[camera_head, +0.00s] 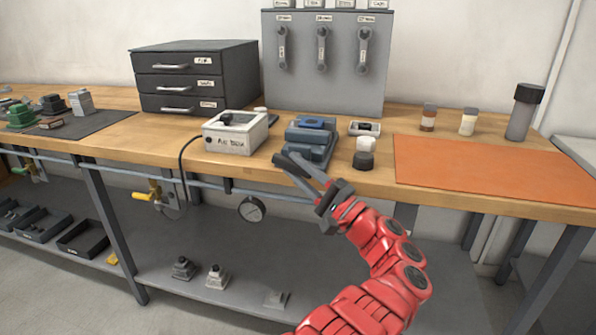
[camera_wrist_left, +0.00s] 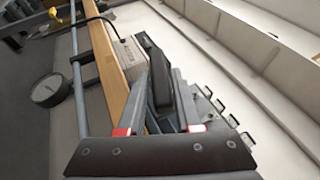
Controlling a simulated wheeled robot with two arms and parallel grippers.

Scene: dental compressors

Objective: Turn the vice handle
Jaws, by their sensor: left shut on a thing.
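The vice (camera_head: 309,141) is blue-grey with a blue piece on top and sits at the bench's front edge in the head view. A dark bar, the vice handle (camera_wrist_left: 157,75), shows between my fingers in the left wrist view. My left gripper (camera_head: 297,164) is at the front of the vice, above the bench edge. It is shut on the handle, with one finger on each side of it. In the head view the fingers largely cover the handle. My right gripper is not in view.
A white box (camera_head: 235,132) stands left of the vice on the bench. A small tray (camera_head: 364,128) and a white-and-dark jar (camera_head: 364,155) are close on its right. An orange mat (camera_head: 480,170) lies clear farther right. A gauge (camera_head: 251,209) hangs below the bench edge.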

